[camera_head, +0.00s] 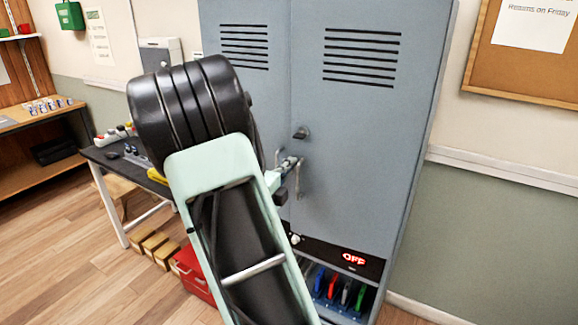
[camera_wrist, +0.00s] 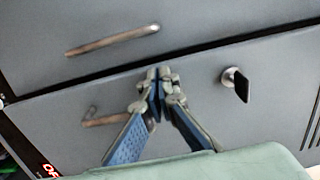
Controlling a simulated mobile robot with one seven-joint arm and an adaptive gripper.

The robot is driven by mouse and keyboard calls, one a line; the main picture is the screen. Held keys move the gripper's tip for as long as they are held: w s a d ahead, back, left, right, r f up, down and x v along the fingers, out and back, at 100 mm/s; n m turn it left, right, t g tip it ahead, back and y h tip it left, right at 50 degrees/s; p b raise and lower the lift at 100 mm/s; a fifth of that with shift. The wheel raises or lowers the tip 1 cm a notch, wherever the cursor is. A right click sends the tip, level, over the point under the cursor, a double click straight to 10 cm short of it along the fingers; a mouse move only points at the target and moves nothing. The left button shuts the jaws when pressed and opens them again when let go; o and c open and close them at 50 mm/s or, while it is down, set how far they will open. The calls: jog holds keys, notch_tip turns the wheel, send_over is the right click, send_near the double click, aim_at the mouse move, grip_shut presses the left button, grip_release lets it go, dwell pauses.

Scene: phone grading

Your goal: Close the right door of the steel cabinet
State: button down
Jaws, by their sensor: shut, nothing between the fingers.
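The grey steel cabinet (camera_head: 425,90) stands upright ahead, with louvred vents on both doors. Its right door (camera_head: 350,150) looks shut or nearly shut; a thin dark seam runs between it and the left door (camera_head: 245,90). The right door carries a black knob (camera_head: 301,132) and a bar handle (camera_head: 300,182). In the wrist view the right door (camera_wrist: 275,120) is below the dark seam, with its knob (camera_wrist: 238,82) at right. My gripper (camera_wrist: 157,74) is shut and empty, its tips at the right door's edge by the seam. I cannot tell whether they touch.
Below the doors is an open bay with several coloured items (camera_head: 340,292) and a lit OFF sign (camera_head: 354,258). A dark-topped table (camera_head: 105,155) stands left of the cabinet, with a red box (camera_head: 190,272) on the floor nearby. Wooden floor (camera_head: 60,260) is clear at the left.

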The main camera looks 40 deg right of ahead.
jog(key=d+m+g, duration=0.1)
jog(key=w+d+m+g+h+b, duration=0.1)
jog(key=g, duration=0.1)
jog(key=w+d+m+g, duration=0.1)
jog(key=shift+d+r+g+h+b, duration=0.1)
jog(key=shift+d+g+h+b, duration=0.05)
jog(key=shift+g+h+b, duration=0.25)
dwell(0.4)
